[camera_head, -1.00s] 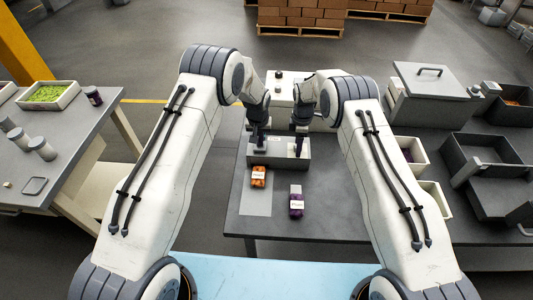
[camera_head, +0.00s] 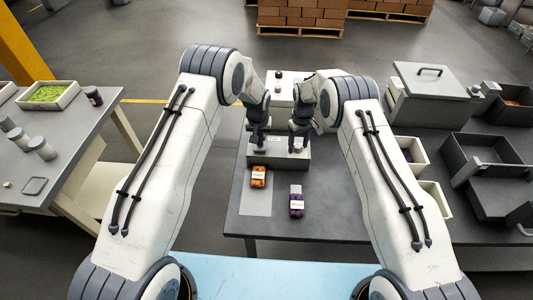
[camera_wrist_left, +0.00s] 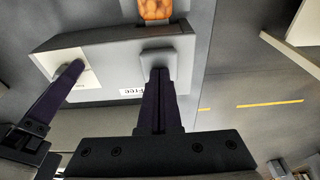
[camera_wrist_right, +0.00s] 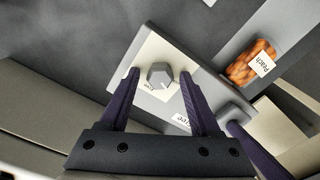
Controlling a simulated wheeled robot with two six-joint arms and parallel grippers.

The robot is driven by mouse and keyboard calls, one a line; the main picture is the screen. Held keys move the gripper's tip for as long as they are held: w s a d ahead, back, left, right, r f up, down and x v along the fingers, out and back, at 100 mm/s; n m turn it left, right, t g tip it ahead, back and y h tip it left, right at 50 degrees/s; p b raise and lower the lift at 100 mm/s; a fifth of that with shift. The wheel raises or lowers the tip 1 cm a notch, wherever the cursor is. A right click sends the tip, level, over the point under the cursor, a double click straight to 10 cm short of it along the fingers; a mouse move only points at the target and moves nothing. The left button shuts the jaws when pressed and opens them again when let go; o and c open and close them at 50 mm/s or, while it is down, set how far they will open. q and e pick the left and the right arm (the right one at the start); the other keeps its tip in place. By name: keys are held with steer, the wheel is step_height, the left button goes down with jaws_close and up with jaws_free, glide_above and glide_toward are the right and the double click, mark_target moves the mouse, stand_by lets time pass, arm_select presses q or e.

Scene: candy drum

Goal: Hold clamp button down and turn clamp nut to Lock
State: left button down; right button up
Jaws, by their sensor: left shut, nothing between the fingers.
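The grey clamp block (camera_head: 281,162) stands on the table below both grippers. Its hexagonal grey clamp nut (camera_wrist_right: 160,75) sits on a pale plate in the right wrist view. My right gripper (camera_wrist_right: 159,74) is open, with one finger on each side of the nut and visible gaps between. My left gripper (camera_wrist_left: 159,72) is shut and empty, its tips at the square grey clamp button (camera_wrist_left: 159,57). They look to touch it, but how far it is pressed I cannot tell. A label reading "Free" (camera_wrist_left: 132,92) shows on the block; Lock is not readable.
An orange candy pack (camera_head: 258,177) and a purple pack (camera_head: 296,202) lie in front of the block. A white machine (camera_head: 285,88) stands behind it. Grey bins (camera_head: 482,160) are at right.

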mark_target(298, 146)
arm_select(q)
steer(key=shift+s+f, duration=0.3)
steer(key=shift+f, duration=0.05)
arm_select(e)
steer(key=c, duration=0.8)
steer(key=n, duration=0.3)
steer(key=o, duration=1)
steer(key=shift+o, duration=0.2)
steer(key=shift+r, duration=4)
arm_select(q)
steer(key=shift+r, duration=0.15)
steer(key=shift+w+r+p, duration=0.15)
steer(key=shift+r+p, duration=0.45)
steer(key=shift+r, duration=0.45)
steer(key=shift+w+r+p, duration=0.1)
steer(key=shift+r+p, duration=0.5)
steer(key=shift+r, duration=0.45)
steer(key=shift+w+p+v, duration=0.2)
steer(key=shift+p+v, duration=0.35)
steer(key=shift+v, duration=0.45)
steer(key=shift+w+p+v, duration=0.2)
steer(key=shift+p+v, duration=0.35)
steer(key=shift+v, duration=0.45)
arm_select(e)
steer(key=shift+r, duration=2.3)
